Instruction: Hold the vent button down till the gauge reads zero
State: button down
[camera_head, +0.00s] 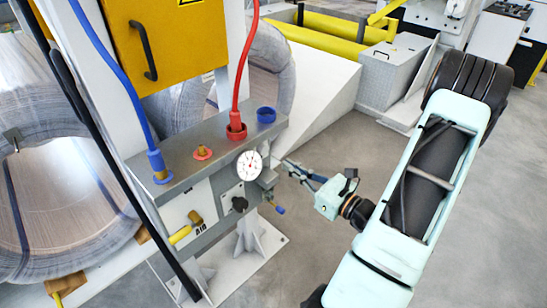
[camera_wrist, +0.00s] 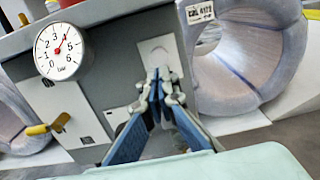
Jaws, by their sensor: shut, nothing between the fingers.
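The round white gauge (camera_head: 249,165) is on the front of the grey panel. In the wrist view the gauge (camera_wrist: 58,50) shows its red needle pointing up and right, between 3 and 4. My gripper (camera_head: 284,164) is shut and empty, its tips close to the panel's right end. In the wrist view my gripper (camera_wrist: 157,78) points at a pale plate (camera_wrist: 158,49) on the panel's grey side face. I cannot make out the vent button; the fingertips may hide it. I cannot tell whether the tips touch the face.
Red and blue hoses join the grey manifold top (camera_head: 190,160). Large wrapped coils (camera_head: 50,170) stand behind and left.

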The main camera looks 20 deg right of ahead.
aim_at(266, 150)
jog(key=b+x, duration=0.1)
jog(key=x, duration=0.5)
jog(key=shift+w, duration=0.3)
jog(key=shift+w+a, duration=0.15)
jog(key=shift+w, duration=0.05)
